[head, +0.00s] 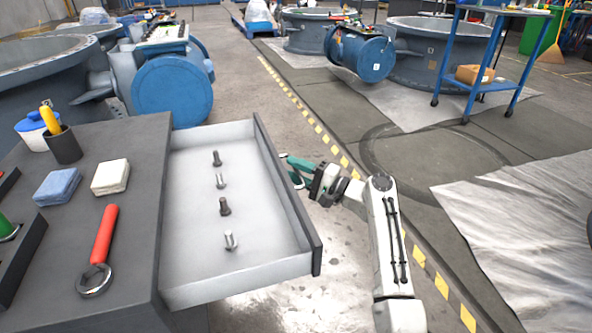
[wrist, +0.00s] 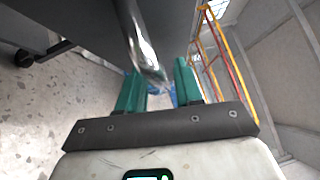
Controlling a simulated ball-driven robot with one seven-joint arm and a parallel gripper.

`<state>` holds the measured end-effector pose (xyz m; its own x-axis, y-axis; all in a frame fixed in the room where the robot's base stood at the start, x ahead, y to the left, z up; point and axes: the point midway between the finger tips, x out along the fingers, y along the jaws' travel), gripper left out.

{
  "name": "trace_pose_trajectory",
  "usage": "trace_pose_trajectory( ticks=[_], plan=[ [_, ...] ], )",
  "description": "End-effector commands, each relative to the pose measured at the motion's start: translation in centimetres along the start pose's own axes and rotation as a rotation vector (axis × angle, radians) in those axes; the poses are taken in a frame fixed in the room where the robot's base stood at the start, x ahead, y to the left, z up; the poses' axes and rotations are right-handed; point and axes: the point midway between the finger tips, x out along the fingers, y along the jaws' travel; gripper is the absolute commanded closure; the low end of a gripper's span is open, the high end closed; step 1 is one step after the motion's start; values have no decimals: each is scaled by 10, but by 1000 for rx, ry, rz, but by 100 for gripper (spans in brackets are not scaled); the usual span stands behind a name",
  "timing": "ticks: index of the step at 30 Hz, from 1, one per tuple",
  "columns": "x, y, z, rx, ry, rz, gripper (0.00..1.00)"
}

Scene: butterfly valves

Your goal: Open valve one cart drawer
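The grey cart (head: 138,150) stands at the left in the head view. Its drawer (head: 190,240) is pulled out to the right, with a pale interior and a dark front panel (head: 287,196). Several bolts (head: 224,206) stand in the drawer. My gripper (head: 291,171), with teal fingers, is just outside the drawer front, near its middle. In the wrist view a shiny metal handle (wrist: 147,55) shows between the spread fingers, with gaps at both sides. The head view hides the handle behind the front panel.
The cart top holds a red-handled wrench (head: 104,238), folded cloths (head: 110,177) and a dark cup (head: 63,145) with a yellow tool. Blue-capped valves (head: 172,90) stand behind. Floor right of the drawer is clear, with a yellow-striped line (head: 320,130). A blue trolley (head: 485,85) stands farther back.

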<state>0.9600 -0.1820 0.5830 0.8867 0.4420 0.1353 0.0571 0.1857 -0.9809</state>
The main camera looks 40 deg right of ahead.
Motion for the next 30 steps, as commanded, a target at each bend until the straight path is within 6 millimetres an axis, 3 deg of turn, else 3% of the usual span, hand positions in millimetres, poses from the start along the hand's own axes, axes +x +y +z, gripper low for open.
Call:
trace_pose_trajectory(
  ticks=[11,24,30],
  plan=[
    [-9,-2,-1,-1,3,-1,65],
    [-87,-2,0,0,3,-1,65],
    [-105,-1,0,0,1,-1,65]
  ],
)
